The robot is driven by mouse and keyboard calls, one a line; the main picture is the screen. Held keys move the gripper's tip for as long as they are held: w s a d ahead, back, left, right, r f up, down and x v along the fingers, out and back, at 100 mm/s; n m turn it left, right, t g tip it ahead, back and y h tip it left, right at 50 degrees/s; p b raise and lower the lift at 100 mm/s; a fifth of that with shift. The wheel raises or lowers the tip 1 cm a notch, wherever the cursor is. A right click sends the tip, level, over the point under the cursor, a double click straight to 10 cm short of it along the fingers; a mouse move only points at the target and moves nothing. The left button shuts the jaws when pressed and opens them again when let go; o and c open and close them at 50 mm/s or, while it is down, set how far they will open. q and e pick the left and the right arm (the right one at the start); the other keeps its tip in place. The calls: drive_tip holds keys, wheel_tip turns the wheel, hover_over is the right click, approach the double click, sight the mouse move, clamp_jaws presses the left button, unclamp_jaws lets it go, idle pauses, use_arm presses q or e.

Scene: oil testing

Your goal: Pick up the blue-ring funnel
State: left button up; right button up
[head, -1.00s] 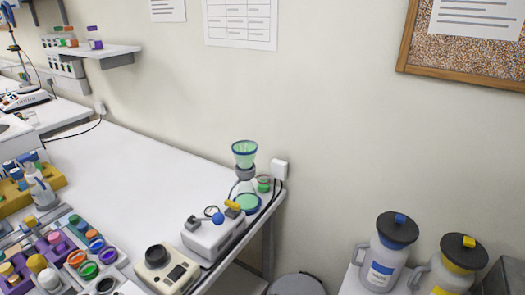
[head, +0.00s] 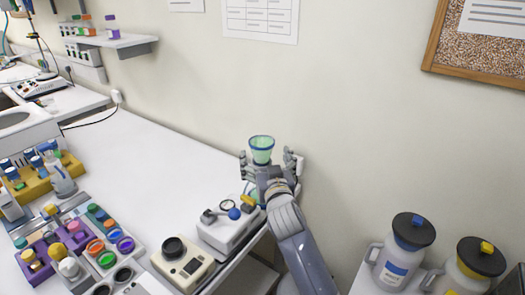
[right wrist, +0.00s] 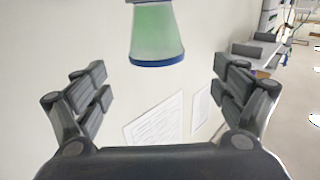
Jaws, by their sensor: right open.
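The blue-ring funnel (head: 261,146) is a pale green cone with a blue rim, upright above its stand near the table's back right edge. My right gripper (head: 269,165) is open around or just in front of it, its fingers spread to either side. In the right wrist view the funnel (right wrist: 157,32) appears between the open fingers, beyond the palm, its blue rim toward the bottom. No finger visibly touches it there. Its lower part and most of the stand are hidden behind my gripper in the head view. My left gripper is not in view.
A white device with a blue knob (head: 234,214) stands just left of my right arm. A beige device (head: 183,262) and a rack of colored caps (head: 90,235) are further left. Two lidded jugs, one blue-marked (head: 403,250), stand at right. The middle table (head: 150,155) is clear.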

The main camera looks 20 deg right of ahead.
sight(261, 141)
drive_tip(key=w, duration=0.3)
drive_tip(key=shift+w+d, duration=0.25)
drive_tip(key=shift+w, duration=0.05)
drive_tip(key=w+p, duration=0.1)
drive_tip(key=w, duration=0.1)
drive_tip(key=w+d+p, duration=0.1)
drive_tip(key=shift+w+r, duration=0.15)
drive_tip(key=shift+w, duration=0.95)
drive_tip(key=c, duration=1.2)
